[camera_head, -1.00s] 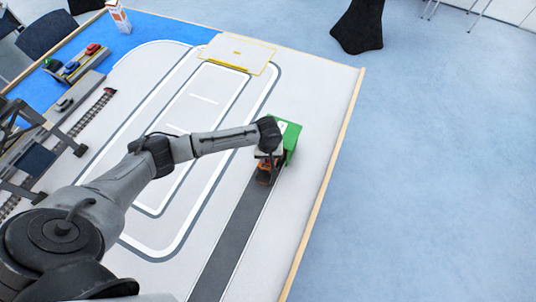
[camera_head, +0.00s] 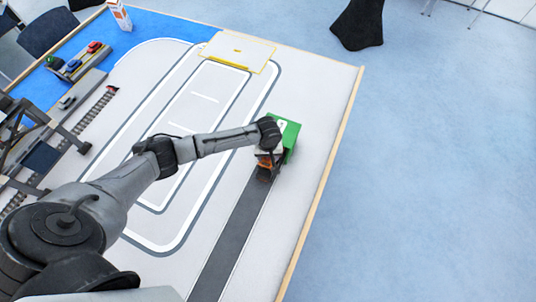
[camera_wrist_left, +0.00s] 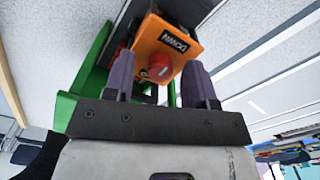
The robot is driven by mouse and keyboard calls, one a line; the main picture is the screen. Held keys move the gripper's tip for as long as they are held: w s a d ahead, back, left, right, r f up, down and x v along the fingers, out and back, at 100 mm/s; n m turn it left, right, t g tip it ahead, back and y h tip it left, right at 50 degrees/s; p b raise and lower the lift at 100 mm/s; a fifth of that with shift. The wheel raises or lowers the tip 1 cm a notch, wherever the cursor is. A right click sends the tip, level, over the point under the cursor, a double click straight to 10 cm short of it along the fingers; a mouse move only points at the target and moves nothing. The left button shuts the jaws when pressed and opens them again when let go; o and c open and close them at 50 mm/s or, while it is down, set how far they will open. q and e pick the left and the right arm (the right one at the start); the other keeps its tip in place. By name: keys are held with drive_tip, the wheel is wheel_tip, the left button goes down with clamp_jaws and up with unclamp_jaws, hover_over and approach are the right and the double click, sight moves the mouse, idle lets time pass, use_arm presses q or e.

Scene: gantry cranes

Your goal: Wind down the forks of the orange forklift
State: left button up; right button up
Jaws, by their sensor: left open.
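The orange forklift (camera_head: 264,162) stands at the far end of the dark lane, partly hidden under my left gripper in the head view. The forks are not clearly visible. My right gripper is not in view.
A green box-like structure (camera_head: 288,133) stands right beside the forklift. The dark lane (camera_head: 232,240) runs toward the near edge and is clear. A wooden rim (camera_head: 325,175) bounds the table on the right.

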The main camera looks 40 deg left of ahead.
use_arm(q)
wheel_tip(320, 180, up, 14)
drive_tip(key=p, duration=0.1)
drive_tip(key=shift+p, duration=0.3)
drive_tip(key=shift+f, duration=0.1)
idle(0.4)
idle(0.3)
